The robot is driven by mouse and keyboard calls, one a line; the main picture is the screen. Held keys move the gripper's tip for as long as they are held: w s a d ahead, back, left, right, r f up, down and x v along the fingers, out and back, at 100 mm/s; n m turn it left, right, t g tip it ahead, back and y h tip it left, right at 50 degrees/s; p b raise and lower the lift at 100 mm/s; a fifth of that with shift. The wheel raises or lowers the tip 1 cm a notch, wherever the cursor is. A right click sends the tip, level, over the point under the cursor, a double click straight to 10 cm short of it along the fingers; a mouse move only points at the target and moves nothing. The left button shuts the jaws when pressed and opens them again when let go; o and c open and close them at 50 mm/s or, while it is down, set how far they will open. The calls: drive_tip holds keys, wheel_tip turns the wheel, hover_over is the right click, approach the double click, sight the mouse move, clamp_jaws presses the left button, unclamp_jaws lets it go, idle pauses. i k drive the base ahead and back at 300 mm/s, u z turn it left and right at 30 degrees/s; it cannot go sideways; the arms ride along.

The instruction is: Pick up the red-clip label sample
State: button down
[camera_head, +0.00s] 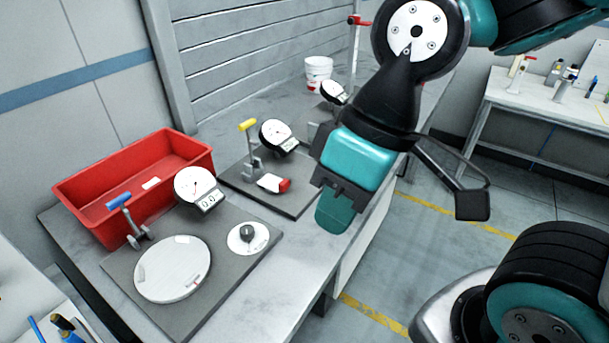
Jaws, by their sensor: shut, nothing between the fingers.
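A small white piece with a red end (274,184), which looks like the red-clip label sample, lies on the second dark plate, beside the foot of a yellow-handled clamp (251,140). My gripper (338,212) hangs in the air at the bench's right edge, to the right of this piece in the picture and apart from it. The gripper is shut and holds nothing. Its teal body hides part of the bench and the right side of that plate.
A red bin (80,190) stands at the left. On the front plate are a white disc (165,270), a blue-handled clamp (126,215) and a dial gauge (193,184). More gauges and a white tub (318,72) stand behind. Bare bench shows along the front right edge.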

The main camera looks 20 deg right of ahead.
sight(275, 184)
drive_tip(key=z, duration=2)
drive_tip(key=i, duration=1.4)
drive_tip(key=u, duration=3.6)
